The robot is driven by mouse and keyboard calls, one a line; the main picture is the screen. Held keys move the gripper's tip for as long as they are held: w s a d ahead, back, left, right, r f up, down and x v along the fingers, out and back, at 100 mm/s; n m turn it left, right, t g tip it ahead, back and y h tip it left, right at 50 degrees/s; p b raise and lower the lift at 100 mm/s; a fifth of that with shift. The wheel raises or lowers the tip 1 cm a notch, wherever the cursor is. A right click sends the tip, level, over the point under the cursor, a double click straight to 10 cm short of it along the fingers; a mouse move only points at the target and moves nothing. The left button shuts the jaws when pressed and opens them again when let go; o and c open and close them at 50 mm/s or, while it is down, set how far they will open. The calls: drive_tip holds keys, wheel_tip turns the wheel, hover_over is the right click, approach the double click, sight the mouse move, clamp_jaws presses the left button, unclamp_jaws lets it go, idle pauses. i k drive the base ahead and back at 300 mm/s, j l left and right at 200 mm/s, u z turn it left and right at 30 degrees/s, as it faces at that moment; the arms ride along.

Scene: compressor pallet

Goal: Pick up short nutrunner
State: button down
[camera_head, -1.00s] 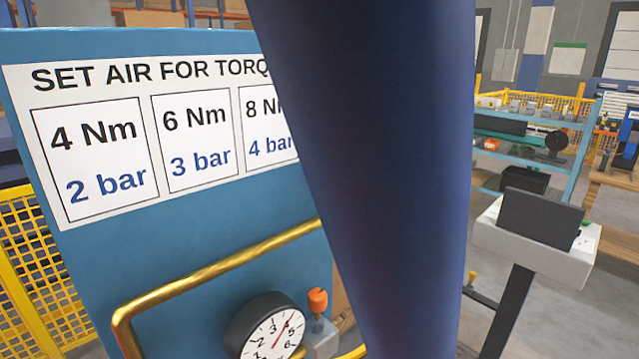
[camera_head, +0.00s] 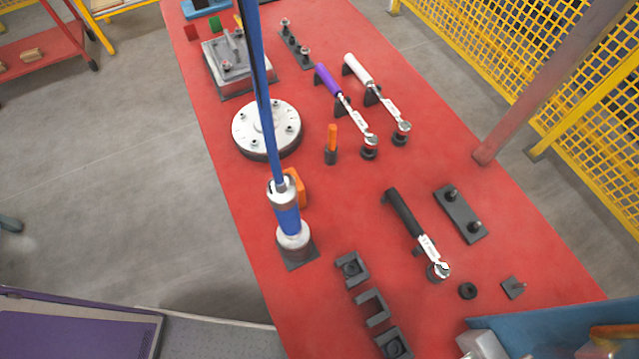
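An upright tool with a blue middle and silver ends (camera_head: 289,218), which looks like a nutrunner, stands on a dark square base (camera_head: 300,258) on the red table (camera_head: 345,215). A blue hose (camera_head: 262,95) runs up from its top and out of the picture. I cannot tell from this one tool whether it is the short one. An orange part (camera_head: 297,187) is partly hidden behind it. My gripper is not in view.
Wrenches with purple (camera_head: 328,79), white (camera_head: 357,69) and black (camera_head: 402,212) handles lie on the table. A round white flange (camera_head: 266,128) is behind the tool, and dark U-shaped blocks (camera_head: 371,307) in front. Yellow mesh fence (camera_head: 500,50) borders the right.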

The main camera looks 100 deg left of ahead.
sight(293, 234)
drive_tip(key=u, duration=0.4)
drive_tip(key=k+u, duration=0.1)
drive_tip(key=u, duration=0.3)
drive_tip(key=k+u, duration=0.1)
drive_tip(key=u, duration=0.65)
